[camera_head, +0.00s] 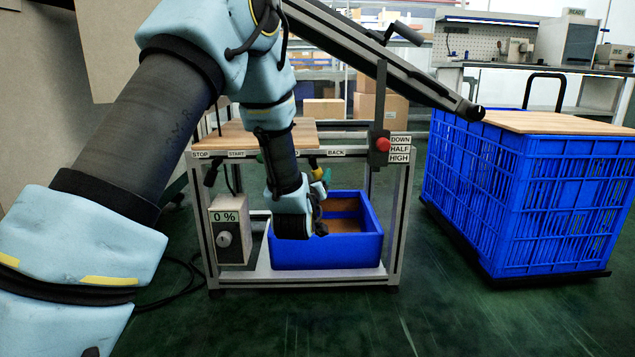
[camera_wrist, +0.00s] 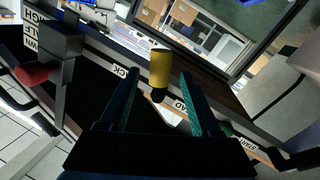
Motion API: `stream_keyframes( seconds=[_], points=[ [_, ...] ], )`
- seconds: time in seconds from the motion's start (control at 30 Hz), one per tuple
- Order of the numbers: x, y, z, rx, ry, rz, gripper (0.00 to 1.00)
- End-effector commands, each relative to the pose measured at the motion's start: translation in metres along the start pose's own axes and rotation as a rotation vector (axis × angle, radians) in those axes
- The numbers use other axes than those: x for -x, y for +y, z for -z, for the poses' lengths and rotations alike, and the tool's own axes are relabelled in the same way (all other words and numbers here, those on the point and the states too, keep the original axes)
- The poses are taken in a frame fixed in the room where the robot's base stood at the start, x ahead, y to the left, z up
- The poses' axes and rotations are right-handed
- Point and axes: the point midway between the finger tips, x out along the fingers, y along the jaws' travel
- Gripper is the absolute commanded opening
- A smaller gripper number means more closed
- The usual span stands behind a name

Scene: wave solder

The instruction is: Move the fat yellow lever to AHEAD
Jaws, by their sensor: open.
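The fat yellow lever (camera_wrist: 161,68) is a thick yellow cylinder on a dark stem. In the wrist view it stands between my gripper's fingers, with gaps on both sides. It shows small in the head view (camera_head: 317,174), partly hidden by my gripper. The AHEAD label (camera_wrist: 180,108) is mostly hidden, with only "AD" readable. The BACK label (camera_head: 336,153) is to its right in the head view. I cannot tell the lever's exact setting.
A red-knobbed lever (camera_head: 383,144) stands by the DOWN/HALF/HIGH labels (camera_head: 400,149). A green knob (camera_wrist: 226,128) is beside the right finger, near START. A blue bin (camera_head: 325,256) sits below my gripper.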

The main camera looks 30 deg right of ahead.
Motion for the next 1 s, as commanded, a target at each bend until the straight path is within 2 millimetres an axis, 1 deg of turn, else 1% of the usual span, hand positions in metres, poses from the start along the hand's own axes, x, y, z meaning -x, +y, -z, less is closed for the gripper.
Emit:
stream_keyframes(
  seconds=[0.03,0.1,0.2,0.33,0.57,0.67,1.0],
  points=[
    [-0.008,-0.001,-0.002,0.0,0.003,-0.001,0.64],
    [-0.017,-0.001,-0.002,0.001,0.002,0.0,0.64],
    [-0.026,-0.001,-0.001,0.001,0.001,0.0,0.64],
    [-0.031,0.0,-0.001,0.0,-0.001,0.0,0.64],
    [-0.031,0.0,0.0,0.0,-0.001,0.001,0.64],
    [-0.031,0.0,0.0,0.0,-0.001,0.0,0.55],
    [-0.031,0.0,0.0,0.0,-0.001,0.0,0.17]
  ],
)
